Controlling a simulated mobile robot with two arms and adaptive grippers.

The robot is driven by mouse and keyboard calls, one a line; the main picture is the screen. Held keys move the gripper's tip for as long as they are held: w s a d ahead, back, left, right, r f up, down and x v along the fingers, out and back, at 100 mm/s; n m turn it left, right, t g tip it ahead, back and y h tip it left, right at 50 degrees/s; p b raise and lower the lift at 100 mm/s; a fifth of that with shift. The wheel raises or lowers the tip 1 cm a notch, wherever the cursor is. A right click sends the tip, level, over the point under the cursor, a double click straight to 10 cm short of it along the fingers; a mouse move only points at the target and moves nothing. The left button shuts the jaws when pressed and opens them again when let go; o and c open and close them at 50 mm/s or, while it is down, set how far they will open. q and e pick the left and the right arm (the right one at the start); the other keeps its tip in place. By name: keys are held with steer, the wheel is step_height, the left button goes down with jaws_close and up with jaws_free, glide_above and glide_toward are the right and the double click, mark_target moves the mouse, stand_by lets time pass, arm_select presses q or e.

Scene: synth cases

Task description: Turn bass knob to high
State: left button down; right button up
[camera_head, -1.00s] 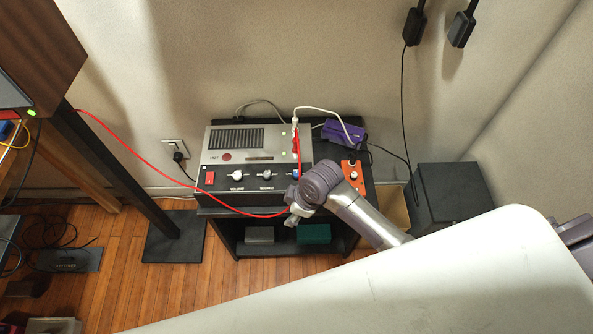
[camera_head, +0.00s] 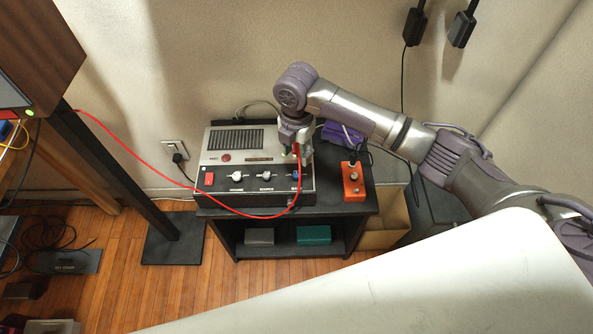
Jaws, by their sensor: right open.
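A grey and black audio unit (camera_head: 222,158) stands on a black cabinet. Its black front strip carries two white knobs, the left white knob (camera_head: 237,176) and the middle white knob (camera_head: 267,175), and a blue knob (camera_head: 296,176) at the right end. The lettering under the knobs is too small to read surely, so I cannot tell which one is bass. My right gripper (camera_head: 298,157) points down just behind the blue knob, over the unit's right end. It is open, its fingers small and partly hidden by the wrist. My left gripper is not in view.
A red cable (camera_head: 255,216) loops from the left to the unit's right end, close to my right gripper. An orange box (camera_head: 353,187) and a purple item (camera_head: 340,135) are at the right of the cabinet top (camera_head: 330,205). A pale surface (camera_head: 450,275) fills the lower right.

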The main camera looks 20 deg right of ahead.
mark_target(296, 174)
step_height(296, 174, down, 9)
steer(key=shift+f, duration=0.2)
jaws_close()
stand_by(0.3)
